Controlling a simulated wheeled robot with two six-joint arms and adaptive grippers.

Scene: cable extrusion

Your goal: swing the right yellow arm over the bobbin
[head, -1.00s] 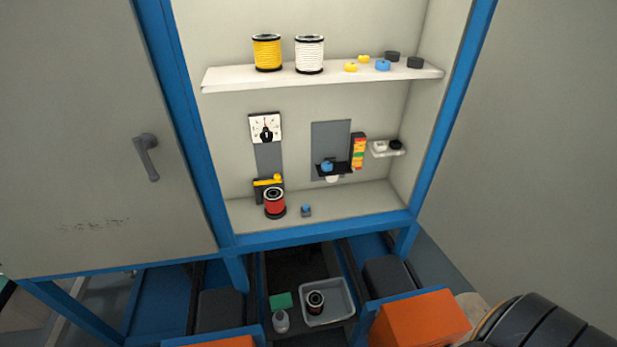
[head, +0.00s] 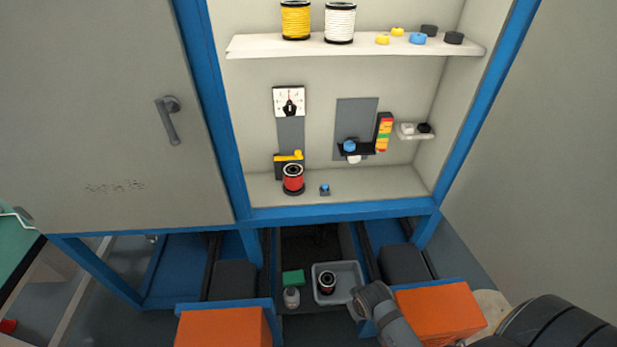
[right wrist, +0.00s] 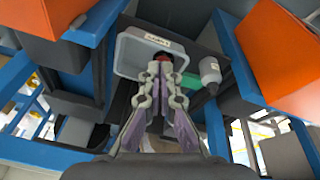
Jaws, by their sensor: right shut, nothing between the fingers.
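A red bobbin (head: 293,180) stands upright on the cabinet's lower floor. A yellow arm (head: 289,156) on a dark holder lies behind and above it, roughly level; I cannot tell whether it reaches over the bobbin's top. My right gripper (right wrist: 160,72) shows in the right wrist view, shut and empty, over the area of the grey bin, far below and apart from the bobbin. In the head view only part of my right arm shows at the lower right. My left gripper is in neither view.
The grey bin (head: 350,268) holds a dark spool (head: 327,282). A green block (head: 293,278) and a bottle (head: 291,297) stand beside it. Orange boxes (head: 225,327) flank the front. A shelf (head: 350,45) carries yellow and white spools. A small blue-topped part (head: 324,189) sits right of the bobbin.

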